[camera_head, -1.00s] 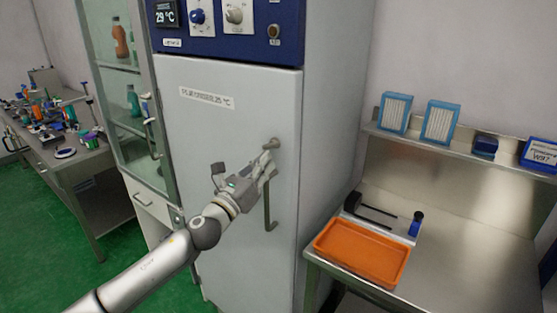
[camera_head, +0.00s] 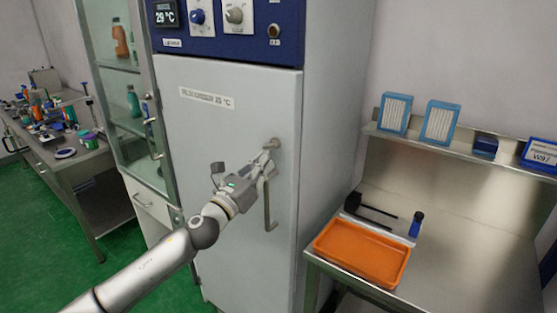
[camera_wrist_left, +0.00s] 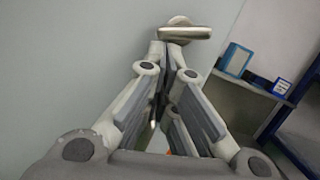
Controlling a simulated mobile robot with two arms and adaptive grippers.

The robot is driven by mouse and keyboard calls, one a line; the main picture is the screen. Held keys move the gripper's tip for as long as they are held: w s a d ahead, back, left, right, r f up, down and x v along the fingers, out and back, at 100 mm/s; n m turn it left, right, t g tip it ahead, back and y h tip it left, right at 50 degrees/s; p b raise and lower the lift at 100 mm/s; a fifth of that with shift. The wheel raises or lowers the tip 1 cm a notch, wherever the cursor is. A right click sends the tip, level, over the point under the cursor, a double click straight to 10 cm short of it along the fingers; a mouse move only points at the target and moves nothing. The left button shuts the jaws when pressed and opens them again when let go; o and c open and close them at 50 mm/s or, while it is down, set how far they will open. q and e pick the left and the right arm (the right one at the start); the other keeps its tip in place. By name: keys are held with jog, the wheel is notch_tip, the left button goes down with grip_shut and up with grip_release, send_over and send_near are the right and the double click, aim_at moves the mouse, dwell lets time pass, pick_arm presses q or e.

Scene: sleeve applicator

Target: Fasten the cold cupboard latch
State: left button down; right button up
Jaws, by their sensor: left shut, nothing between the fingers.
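The cold cupboard (camera_head: 215,130) is a tall light grey cabinet with a blue control panel; its door looks shut. The latch (camera_head: 272,143) is a small metallic knob near the door's right edge, above the vertical handle (camera_head: 267,210). In the left wrist view the latch (camera_wrist_left: 187,33) shows a round base and a bar extending right. My left gripper (camera_head: 269,156) is shut and empty, its fingertips just below the latch. In the left wrist view the fingertips (camera_wrist_left: 166,48) are close to the bar; I cannot tell whether they touch. My right gripper is not in view.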

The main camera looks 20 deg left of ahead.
pick_arm(q)
jog(key=shift+w+a+r+m+h, duration=0.1)
jog(key=shift+a+m+h, duration=0.25)
jog(key=shift+m, duration=0.35)
dwell(1.4)
dwell(0.9)
jog(key=shift+s+f, duration=0.2)
jog(key=shift+s, duration=0.2)
jog(key=v, duration=1.1)
jog(key=shift+s+a+r, duration=0.1)
